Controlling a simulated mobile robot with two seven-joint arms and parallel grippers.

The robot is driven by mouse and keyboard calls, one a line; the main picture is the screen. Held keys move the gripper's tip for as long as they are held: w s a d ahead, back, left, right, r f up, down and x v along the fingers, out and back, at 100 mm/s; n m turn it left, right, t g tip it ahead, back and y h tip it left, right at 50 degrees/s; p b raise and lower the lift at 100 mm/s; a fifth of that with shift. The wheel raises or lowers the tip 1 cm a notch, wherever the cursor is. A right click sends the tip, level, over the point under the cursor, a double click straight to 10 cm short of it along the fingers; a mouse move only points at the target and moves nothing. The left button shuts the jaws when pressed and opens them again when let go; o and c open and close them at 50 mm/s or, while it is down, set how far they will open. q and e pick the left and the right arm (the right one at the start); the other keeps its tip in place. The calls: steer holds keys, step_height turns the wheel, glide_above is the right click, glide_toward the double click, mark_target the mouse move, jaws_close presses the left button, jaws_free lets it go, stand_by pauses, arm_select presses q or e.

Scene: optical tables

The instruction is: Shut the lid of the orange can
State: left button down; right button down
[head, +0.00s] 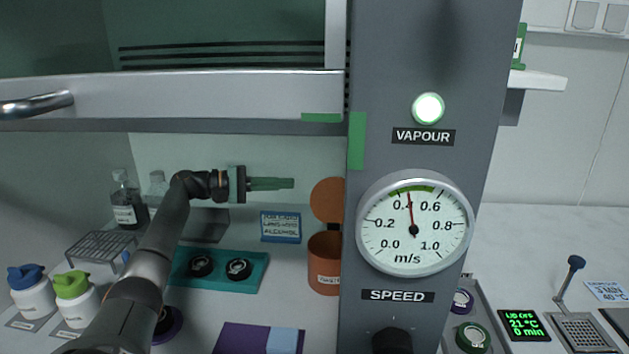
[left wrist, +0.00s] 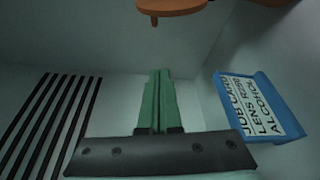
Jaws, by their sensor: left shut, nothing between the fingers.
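The orange can (head: 324,266) stands inside the hood, partly hidden by the grey pillar at its right. Its round lid (head: 328,199) is raised open, upright behind the can's mouth. In the left wrist view an orange disc (left wrist: 172,7), apparently the lid, shows at the top edge. My left gripper (head: 292,183) is shut and empty. Its green fingers point right toward the lid, a short gap to its left and slightly above the can's rim. The fingers also show shut in the left wrist view (left wrist: 160,75). My right gripper is not in view.
A blue job card (head: 281,227) stands left of the can. A teal tray (head: 217,271) with black round parts lies in front. Bottles with blue (head: 31,290) and green (head: 75,298) tops stand at left. The raised sash (head: 200,97) is above; the gauge pillar (head: 415,320) is at right.

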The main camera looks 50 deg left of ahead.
mark_target(322, 186)
arm_select(q)
steer(key=shift+w+d+f+p, duration=0.1)
steer(key=shift+w+d+p, duration=0.7)
steer(key=shift+w+d, duration=2.5)
steer(key=shift+s+d+r, duration=0.25)
steer(key=shift+s+d, duration=0.3)
steer(key=shift+s, duration=0.1)
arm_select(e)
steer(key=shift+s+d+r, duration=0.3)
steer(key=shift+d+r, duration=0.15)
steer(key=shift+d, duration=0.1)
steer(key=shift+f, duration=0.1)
